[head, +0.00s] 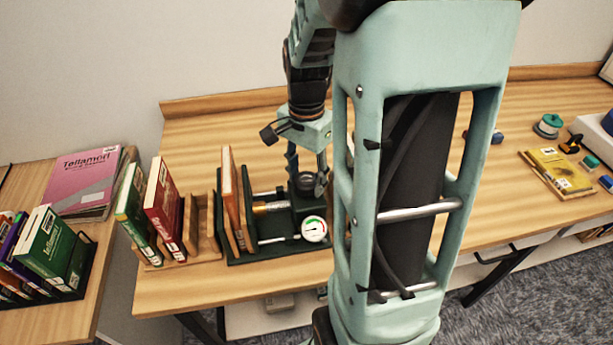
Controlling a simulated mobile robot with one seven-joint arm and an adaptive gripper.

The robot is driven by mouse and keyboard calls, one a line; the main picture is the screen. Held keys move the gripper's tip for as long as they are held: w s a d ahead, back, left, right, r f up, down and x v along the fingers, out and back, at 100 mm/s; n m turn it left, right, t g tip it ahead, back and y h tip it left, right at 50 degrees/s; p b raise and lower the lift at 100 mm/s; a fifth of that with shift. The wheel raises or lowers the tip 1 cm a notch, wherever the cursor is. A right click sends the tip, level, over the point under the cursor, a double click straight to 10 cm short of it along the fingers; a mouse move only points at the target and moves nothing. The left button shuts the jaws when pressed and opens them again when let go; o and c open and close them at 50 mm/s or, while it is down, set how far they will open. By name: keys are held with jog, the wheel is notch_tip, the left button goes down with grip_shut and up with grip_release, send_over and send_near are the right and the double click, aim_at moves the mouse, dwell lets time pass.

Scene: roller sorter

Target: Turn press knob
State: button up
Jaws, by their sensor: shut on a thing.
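The press (276,249) stands on the wooden table, with a dark green base, metal rods and a round dial gauge (314,229). An orange book (230,190) stands upright at its left end. The dark press knob (306,181) is on top of the press block. My gripper (307,176) points down from above, with its fingers on either side of the knob, shut on it. My arm hides what lies just right of the press.
A wooden rack (205,240) with a green book (133,205) and a red book (164,205) stands close left of the press. A yellow packet (558,172) and a spool (548,125) lie far right. The table's front edge is near the press.

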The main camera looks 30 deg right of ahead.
aim_at(306, 179)
jog(key=shift+m, duration=0.6)
jog(key=o, duration=1.2)
jog(key=shift+c, duration=0.2)
jog(key=shift+r, duration=0.1)
notch_tip(306, 179, up, 12)
